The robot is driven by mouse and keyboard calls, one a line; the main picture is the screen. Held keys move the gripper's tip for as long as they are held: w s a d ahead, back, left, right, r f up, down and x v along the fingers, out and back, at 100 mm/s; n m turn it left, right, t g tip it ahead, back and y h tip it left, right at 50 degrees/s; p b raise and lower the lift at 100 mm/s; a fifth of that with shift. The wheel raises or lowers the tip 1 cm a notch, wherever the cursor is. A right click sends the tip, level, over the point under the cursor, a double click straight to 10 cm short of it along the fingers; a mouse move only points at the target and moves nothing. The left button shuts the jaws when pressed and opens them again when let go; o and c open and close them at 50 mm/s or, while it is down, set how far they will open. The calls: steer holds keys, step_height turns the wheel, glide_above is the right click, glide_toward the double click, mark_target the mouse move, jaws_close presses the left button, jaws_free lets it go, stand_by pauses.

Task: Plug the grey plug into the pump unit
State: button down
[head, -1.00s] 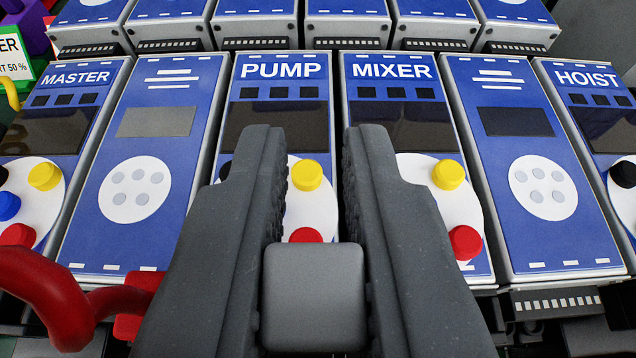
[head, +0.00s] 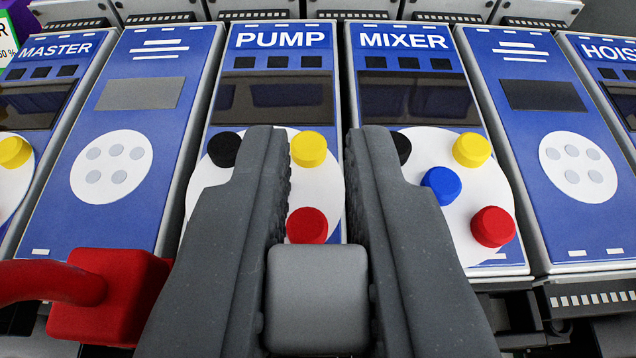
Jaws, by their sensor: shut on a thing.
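My gripper (head: 312,150) is seen from behind, its two dark grey fingers shut on the grey plug (head: 317,300), a rounded block low between them. The plug's front end and cable are hidden. The blue pump unit (head: 263,57) stands upright ahead, marked PUMP, with a dark screen and a white round panel. The panel's black, yellow and red knobs show around the left finger, which hides part of it. The plug shows in front of the pump unit's lower right edge, near the gap to the mixer unit. I cannot tell whether it touches anything.
A red plug (head: 110,290) with a thick red cable sits left of my gripper, low. The mixer unit (head: 410,65) is right of the pump unit. Blank-labelled units, MASTER and HOIST flank them. A row of grey units stands behind.

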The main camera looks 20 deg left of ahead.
steer(key=shift+f, duration=0.2)
steer(key=c, duration=1.3)
jaws_free()
steer(key=shift+c, duration=0.2)
steer(key=b+v, duration=0.1)
steer(key=v, duration=1.2)
steer(key=shift+s+d, duration=0.2)
steer(key=shift+s, duration=0.15)
steer(key=shift+r, duration=0.1)
steer(key=w+d+r+m+t+h+b, duration=0.1)
steer(key=d+r+h, duration=0.15)
steer(key=r, duration=0.95)
steer(key=w+d+r+m+t+h+b, duration=0.1)
steer(key=d+r+h+b, duration=0.15)
steer(key=r, duration=0.95)
steer(key=s+a+r, duration=0.4)
steer(key=s+r, duration=0.4)
steer(key=r, duration=0.3)
steer(key=s+a+r+m+b, duration=0.1)
steer(key=s+a+r, duration=0.3)
steer(key=s+r, duration=0.4)
step_height(320, 180, up, 3)
steer(key=shift+s+a+r+m+t+y, duration=0.1)
steer(key=shift+s+a+m+t+y, duration=0.05)
steer(key=shift+m+t+y, duration=0.2)
